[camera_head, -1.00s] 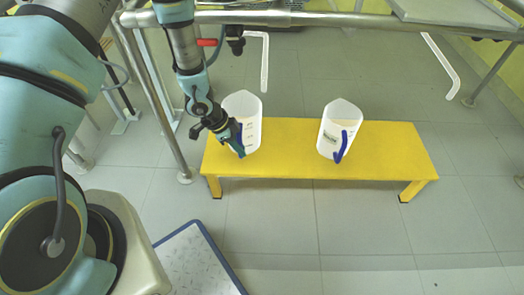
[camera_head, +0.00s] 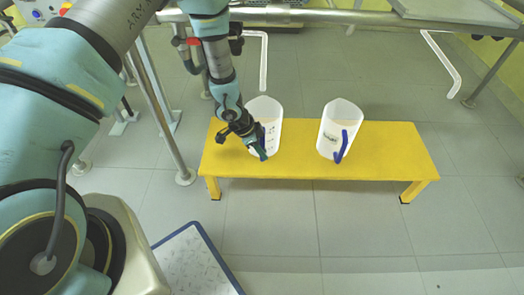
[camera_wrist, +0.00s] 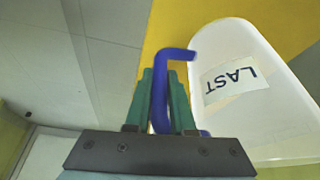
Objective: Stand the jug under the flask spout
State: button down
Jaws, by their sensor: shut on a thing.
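A tall white translucent jug (camera_head: 267,112) with a blue handle is at the left half of the yellow bench (camera_head: 385,165). My gripper (camera_head: 260,150) is shut on this jug's handle at its front side. In the wrist view the green fingers (camera_wrist: 161,98) close around the blue handle (camera_wrist: 176,54), and the jug (camera_wrist: 285,125) carries a label reading LAST. The jug looks upright; I cannot tell whether its base touches the bench. No flask is clearly in view; two white bent tubes (camera_head: 264,62) (camera_head: 440,64) hang above the floor behind the bench.
A second white jug (camera_head: 341,115) with a blue handle stands on the bench to the right, with a gap between. A metal rail (camera_head: 320,17) crosses above, with a metal leg (camera_head: 163,110) at left. A blue-rimmed board (camera_head: 195,262) lies in front.

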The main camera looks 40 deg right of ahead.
jog(key=shift+f, duration=0.15)
jog(key=c, duration=0.8)
grip_release()
jog(key=shift+o, duration=0.2)
jog(key=p+v, duration=0.4)
jog(key=v, duration=0.8)
jog(key=w+a+r+n+t+y, duration=0.2)
jog(key=w+a+r+n+t, duration=0.3)
jog(key=w+a+r+n, duration=0.85)
jog(key=s+a+r+n, duration=0.2)
jog(key=a+r+n, duration=0.1)
jog(key=a, duration=0.5)
jog(key=s+a+r+n+g+y, duration=0.1)
jog(key=s+a+r+n, duration=0.1)
jog(key=a+r, duration=0.3)
jog(key=s+a+r+n, duration=0.2)
jog(key=a+r+n, duration=0.2)
jog(key=a, duration=0.6)
jog(key=shift+s+a+r+y, duration=0.25)
jog(key=shift+a+r+y, duration=0.05)
jog(key=shift+r+y, duration=0.15)
